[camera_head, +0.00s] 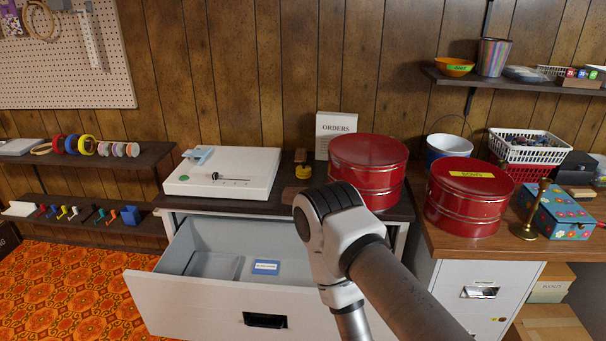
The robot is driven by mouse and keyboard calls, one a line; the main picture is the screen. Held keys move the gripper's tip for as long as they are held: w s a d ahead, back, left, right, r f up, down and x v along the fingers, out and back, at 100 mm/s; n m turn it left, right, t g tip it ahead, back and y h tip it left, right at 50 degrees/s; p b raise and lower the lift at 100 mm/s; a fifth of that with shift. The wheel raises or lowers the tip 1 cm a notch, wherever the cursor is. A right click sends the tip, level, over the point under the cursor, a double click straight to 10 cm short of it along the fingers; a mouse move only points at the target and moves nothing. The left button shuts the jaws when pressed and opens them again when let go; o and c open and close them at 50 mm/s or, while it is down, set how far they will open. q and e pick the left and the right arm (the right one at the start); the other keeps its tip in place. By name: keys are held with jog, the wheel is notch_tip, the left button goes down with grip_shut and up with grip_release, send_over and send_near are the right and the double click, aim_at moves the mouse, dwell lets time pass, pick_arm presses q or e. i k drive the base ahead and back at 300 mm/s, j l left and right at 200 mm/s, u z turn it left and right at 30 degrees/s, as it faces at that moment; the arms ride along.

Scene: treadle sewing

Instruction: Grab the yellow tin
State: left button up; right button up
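No clearly yellow tin shows. A small yellow object with a dark top (302,166) stands on the dark cabinet top, left of a large red round tin (368,160); I cannot tell whether it is a tin. A second red round tin (466,205), with a yellow label on its lid, stands on the wooden counter to the right. One of my arms comes in from the lower right, and its bent joint covers part of the cabinet front and drawer. Neither gripper's fingers are in view.
A white drawer (208,305) is pulled open below the cabinet top, with a blue-labelled item (266,267) inside. A white box (224,172) lies left of the yellow object. An ORDERS sign (335,126) stands behind. A brass candlestick (532,215) and floral box (557,217) stand right.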

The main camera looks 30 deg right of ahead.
aim_at(300, 175)
jog(key=i+z, duration=0.55)
jog(key=z, duration=0.2)
jog(key=i+j+z, duration=0.25)
jog(key=z, duration=0.15)
